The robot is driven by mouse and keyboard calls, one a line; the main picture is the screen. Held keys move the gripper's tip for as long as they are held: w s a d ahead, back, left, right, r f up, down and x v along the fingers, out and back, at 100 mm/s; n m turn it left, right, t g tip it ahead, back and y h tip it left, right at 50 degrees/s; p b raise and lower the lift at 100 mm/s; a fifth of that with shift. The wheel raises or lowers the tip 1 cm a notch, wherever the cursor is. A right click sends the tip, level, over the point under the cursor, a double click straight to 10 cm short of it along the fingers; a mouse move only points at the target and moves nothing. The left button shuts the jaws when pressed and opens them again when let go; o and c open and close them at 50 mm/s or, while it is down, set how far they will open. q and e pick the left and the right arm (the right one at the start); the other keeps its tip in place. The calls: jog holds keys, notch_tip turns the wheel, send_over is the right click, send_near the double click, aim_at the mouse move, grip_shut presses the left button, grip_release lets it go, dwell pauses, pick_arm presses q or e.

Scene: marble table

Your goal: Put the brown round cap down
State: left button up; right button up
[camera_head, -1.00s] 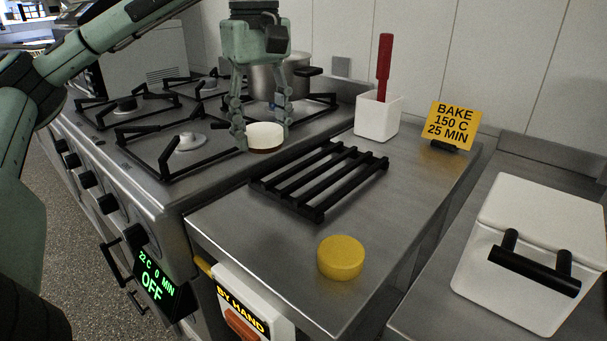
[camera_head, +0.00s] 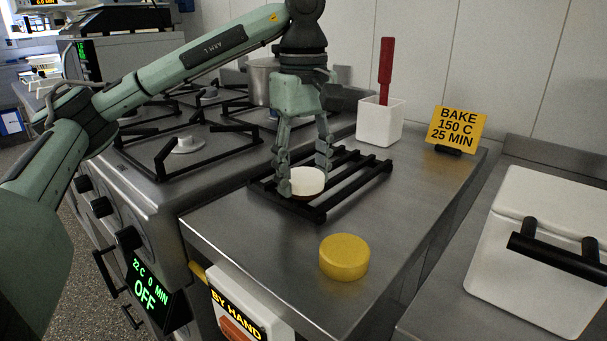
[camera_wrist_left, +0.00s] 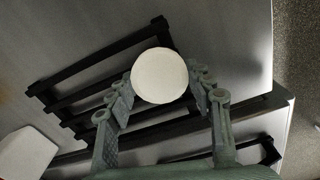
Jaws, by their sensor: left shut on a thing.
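The round cap (camera_head: 306,181) has a white top and a thin brown lower edge. My left gripper (camera_head: 305,178) is shut on it, with one finger at each side. The cap is over the black rack (camera_head: 354,183) on the steel counter; I cannot tell whether it touches the bars. In the left wrist view the white top of the cap (camera_wrist_left: 159,75) shows between the fingertips (camera_wrist_left: 165,90), with the black bars (camera_wrist_left: 95,65) beneath. The right gripper is not in view.
A yellow round cap (camera_head: 344,257) lies on the counter in front of the rack. A white holder (camera_head: 380,122) with a red-handled tool and a yellow BAKE sign (camera_head: 456,129) stand behind. The stove (camera_head: 150,185) is at left, a white lidded box (camera_head: 540,250) at right.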

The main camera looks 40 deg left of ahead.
aim_at(304, 175)
pick_arm(q)
jog(key=shift+f, duration=0.15)
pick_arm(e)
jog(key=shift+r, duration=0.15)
pick_arm(q)
jog(key=o, duration=1.3)
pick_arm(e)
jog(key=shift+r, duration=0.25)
pick_arm(q)
jog(key=shift+r, duration=0.25)
notch_tip(304, 175, up, 8)
jog(key=p, duration=0.3)
jog(key=shift+r+p, duration=0.15)
jog(key=shift+p, duration=0.2)
jog(key=shift+r+p, duration=0.65)
jog(key=shift+r, duration=1.15)
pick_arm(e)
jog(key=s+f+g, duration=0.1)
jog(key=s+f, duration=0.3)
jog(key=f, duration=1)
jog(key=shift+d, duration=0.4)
